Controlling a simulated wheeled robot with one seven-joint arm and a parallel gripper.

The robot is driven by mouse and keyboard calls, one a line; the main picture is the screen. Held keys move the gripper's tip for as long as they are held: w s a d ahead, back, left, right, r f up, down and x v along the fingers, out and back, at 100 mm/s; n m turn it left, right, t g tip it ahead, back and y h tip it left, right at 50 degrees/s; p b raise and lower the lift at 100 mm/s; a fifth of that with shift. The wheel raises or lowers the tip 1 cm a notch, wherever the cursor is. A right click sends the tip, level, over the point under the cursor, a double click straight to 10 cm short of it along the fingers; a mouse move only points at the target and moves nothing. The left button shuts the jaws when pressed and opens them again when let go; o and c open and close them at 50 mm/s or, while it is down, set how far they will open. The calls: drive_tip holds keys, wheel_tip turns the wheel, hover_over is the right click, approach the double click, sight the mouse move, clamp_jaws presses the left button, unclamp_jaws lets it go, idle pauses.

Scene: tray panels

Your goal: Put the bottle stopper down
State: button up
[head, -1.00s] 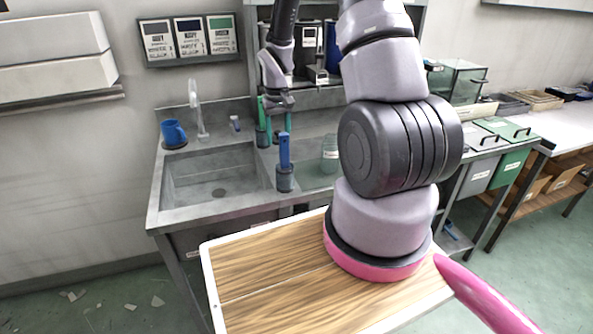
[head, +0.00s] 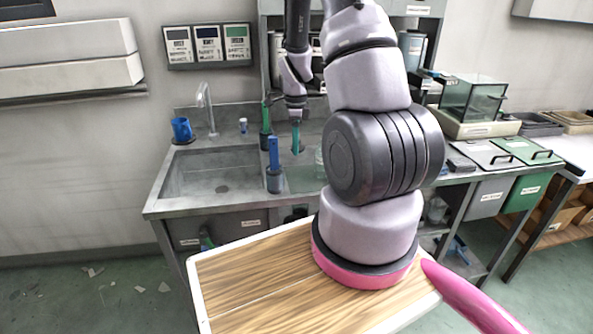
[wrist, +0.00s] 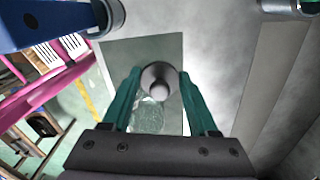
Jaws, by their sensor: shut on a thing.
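My gripper (wrist: 160,78) has green fingers and is shut on the bottle stopper (wrist: 158,80), a small grey round piece between the fingertips in the wrist view. Below it a clear glass bottle (wrist: 149,116) shows on a grey-green mat (wrist: 168,48). In the head view my gripper (head: 296,138) hangs over the counter right of the sink. The stopper is too small to make out there. The bottle (head: 319,160) is mostly hidden behind my arm.
A glass tank (head: 475,98) stands right.

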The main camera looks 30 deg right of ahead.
sight(296, 173)
wheel_tip(296, 173, down, 8)
drive_tip(key=shift+f, duration=0.15)
idle(0.3)
drive_tip(key=o, duration=1.3)
drive_tip(key=shift+f, duration=0.15)
